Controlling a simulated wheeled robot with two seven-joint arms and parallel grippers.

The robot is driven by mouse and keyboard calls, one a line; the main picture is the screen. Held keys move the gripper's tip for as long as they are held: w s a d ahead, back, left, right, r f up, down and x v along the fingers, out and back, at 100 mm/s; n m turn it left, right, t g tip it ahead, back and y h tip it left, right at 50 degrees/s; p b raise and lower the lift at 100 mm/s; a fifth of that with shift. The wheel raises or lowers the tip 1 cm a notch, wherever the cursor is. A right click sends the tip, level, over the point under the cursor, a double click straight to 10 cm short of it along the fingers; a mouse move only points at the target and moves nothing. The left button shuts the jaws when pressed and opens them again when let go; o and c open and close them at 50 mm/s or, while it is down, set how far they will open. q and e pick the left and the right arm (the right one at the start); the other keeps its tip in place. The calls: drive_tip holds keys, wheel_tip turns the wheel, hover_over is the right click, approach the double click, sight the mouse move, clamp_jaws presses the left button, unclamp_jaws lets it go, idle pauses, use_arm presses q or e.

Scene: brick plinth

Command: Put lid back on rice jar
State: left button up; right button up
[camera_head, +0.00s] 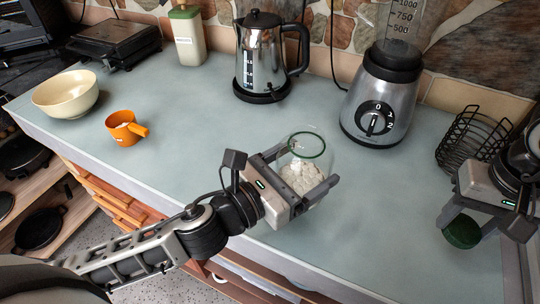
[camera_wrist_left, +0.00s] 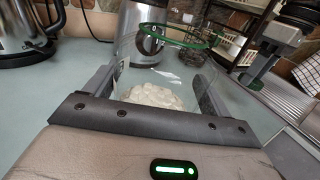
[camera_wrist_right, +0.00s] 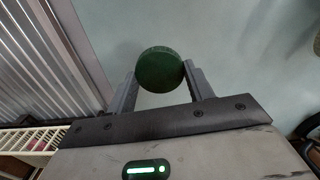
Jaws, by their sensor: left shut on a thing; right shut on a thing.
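The rice jar (camera_head: 304,172) is clear glass with a green rim and white rice at the bottom. It stands upright near the counter's front edge, its top open. My left gripper (camera_head: 309,188) is shut around the jar's body; the jar also shows in the left wrist view (camera_wrist_left: 160,70). The green round lid (camera_head: 463,233) is at the far right of the head view, apart from the jar. My right gripper (camera_head: 470,228) is shut on the lid, which shows between the fingertips in the right wrist view (camera_wrist_right: 161,69). The lid's underside is not clearly seen.
A blender (camera_head: 382,100) and a kettle (camera_head: 265,60) stand behind the jar. A black wire basket (camera_head: 470,138) is at the right, close to my right arm. An orange cup (camera_head: 124,128) and a cream bowl (camera_head: 66,94) sit at the left. The counter between cup and jar is clear.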

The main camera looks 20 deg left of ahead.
sight(324, 170)
use_arm(q)
drive_tip(key=shift+w+d+r+m+g+h, duration=0.15)
drive_tip(key=shift+d+m+g+h, duration=0.35)
drive_tip(key=shift+d, duration=0.35)
drive_tip(key=shift+s+d+r+m+g+h, duration=0.1)
drive_tip(key=shift+d+m+g+h, duration=0.2)
drive_tip(key=shift+d+m+h, duration=0.35)
drive_tip(key=shift+d+f+n, duration=0.1)
drive_tip(key=shift+d+n, duration=0.1)
drive_tip(key=shift+n, duration=0.05)
use_arm(e)
drive_tip(key=shift+a, duration=0.1)
drive_tip(key=a+r+m, duration=0.4)
drive_tip(key=a+r, duration=0.4)
drive_tip(key=a, duration=0.3)
drive_tip(key=w+a+r+m, duration=0.1)
drive_tip(key=a+r+m, duration=0.3)
drive_tip(key=a+r, duration=0.5)
drive_tip(key=a, duration=0.3)
drive_tip(key=shift+a, duration=0.3)
drive_tip(key=shift+f, duration=1.95)
